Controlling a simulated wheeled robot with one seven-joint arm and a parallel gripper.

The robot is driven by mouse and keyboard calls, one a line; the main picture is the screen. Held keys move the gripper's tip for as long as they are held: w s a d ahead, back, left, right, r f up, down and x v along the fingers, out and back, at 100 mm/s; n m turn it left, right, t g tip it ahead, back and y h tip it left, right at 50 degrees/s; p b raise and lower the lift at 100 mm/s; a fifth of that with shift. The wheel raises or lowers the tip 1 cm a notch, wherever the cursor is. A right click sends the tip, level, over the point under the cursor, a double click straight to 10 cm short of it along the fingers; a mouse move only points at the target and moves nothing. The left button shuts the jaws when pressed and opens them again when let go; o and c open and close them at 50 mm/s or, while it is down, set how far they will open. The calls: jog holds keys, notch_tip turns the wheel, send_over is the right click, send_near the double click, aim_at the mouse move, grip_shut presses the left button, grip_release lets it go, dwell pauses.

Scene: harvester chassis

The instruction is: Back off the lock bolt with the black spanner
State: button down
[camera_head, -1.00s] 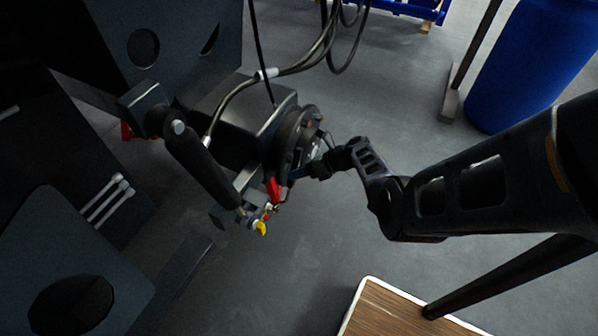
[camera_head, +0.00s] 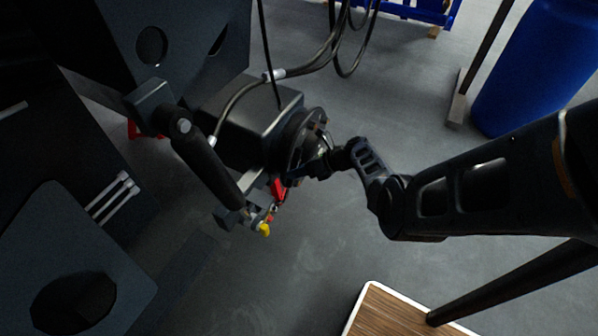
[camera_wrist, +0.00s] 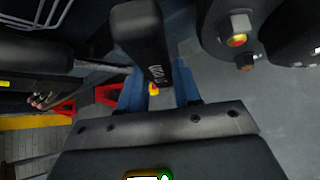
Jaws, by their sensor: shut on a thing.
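My gripper (camera_head: 296,176) is beside the lower right of the round dark hub (camera_head: 303,140) on the machine. In the wrist view its two blue fingers (camera_wrist: 156,86) are shut on the black spanner (camera_wrist: 151,50), whose dark handle with pale lettering points up the picture. The spanner's far end is out of that view, and in the head view it is too dark and small to make out. I cannot tell which is the lock bolt.
A dark cylinder (camera_head: 206,165) and a red part with a yellow tip (camera_head: 264,230) are close to the gripper. Hoses (camera_head: 322,45) hang above the hub. A blue drum (camera_head: 535,65) stands at the upper right, a wood-topped surface (camera_head: 390,312) below. Grey floor between is clear.

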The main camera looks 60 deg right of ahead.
jog(key=a+h+p, duration=0.1)
jog(key=p, duration=0.1)
jog(key=a+r+n+p, duration=0.1)
jog(key=a, duration=0.1)
jog(key=shift+r+h+p, duration=0.15)
jog(key=shift+h+p, duration=0.25)
dwell(0.4)
jog(key=shift+a+r+n+h, duration=0.25)
jog(key=shift+a+h, duration=0.1)
jog(key=shift+a, duration=0.45)
jog(key=shift+a+r+n+h, duration=0.15)
jog(key=shift+a+n+h, duration=0.15)
jog(key=shift+a, duration=0.5)
